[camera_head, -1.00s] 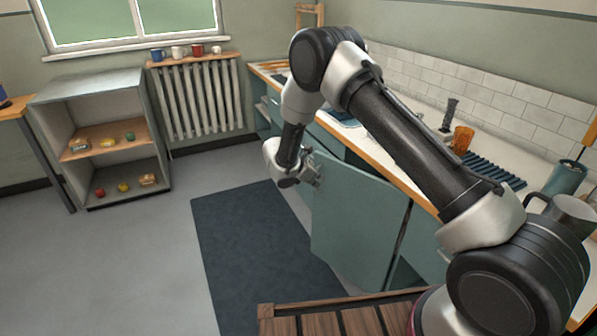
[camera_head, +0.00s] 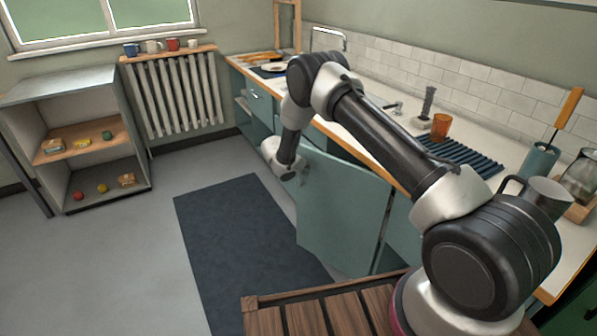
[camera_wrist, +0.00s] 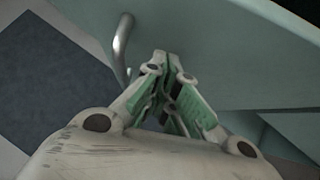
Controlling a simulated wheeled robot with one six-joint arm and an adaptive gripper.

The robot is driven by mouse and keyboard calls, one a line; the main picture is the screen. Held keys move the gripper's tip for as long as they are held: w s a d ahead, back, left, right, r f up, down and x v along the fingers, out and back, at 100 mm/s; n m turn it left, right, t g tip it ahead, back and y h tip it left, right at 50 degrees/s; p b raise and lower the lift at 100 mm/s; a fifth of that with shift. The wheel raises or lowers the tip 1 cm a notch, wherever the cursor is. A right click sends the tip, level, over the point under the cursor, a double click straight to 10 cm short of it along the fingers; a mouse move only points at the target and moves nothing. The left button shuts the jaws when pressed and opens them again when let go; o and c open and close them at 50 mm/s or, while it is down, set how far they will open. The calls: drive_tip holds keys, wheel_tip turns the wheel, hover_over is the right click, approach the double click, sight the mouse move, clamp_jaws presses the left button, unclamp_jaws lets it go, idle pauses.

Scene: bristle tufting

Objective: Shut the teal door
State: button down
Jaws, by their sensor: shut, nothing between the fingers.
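The teal door (camera_head: 340,215) stands open, swung out from the lower cabinet under the counter. In the wrist view the door's surface (camera_wrist: 225,50) fills the upper right, and its curved metal handle (camera_wrist: 122,45) is just left of my fingers. My gripper (camera_wrist: 167,65) is shut and empty, with its fingertips close to the door face beside the handle. I cannot tell whether they touch it. In the head view my gripper (camera_head: 298,170) is at the door's upper free edge, and its fingertips are hard to make out.
A dark mat (camera_head: 240,235) lies on the floor left of the door. A slatted wooden surface (camera_head: 325,312) is in front. The counter (camera_head: 385,135) holds an orange cup (camera_head: 440,126) and a drying rack (camera_head: 465,155). An open shelf (camera_head: 75,90) stands at the left.

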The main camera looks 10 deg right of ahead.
drive_tip(key=shift+w+d, duration=0.4)
drive_tip(key=shift+d, duration=0.05)
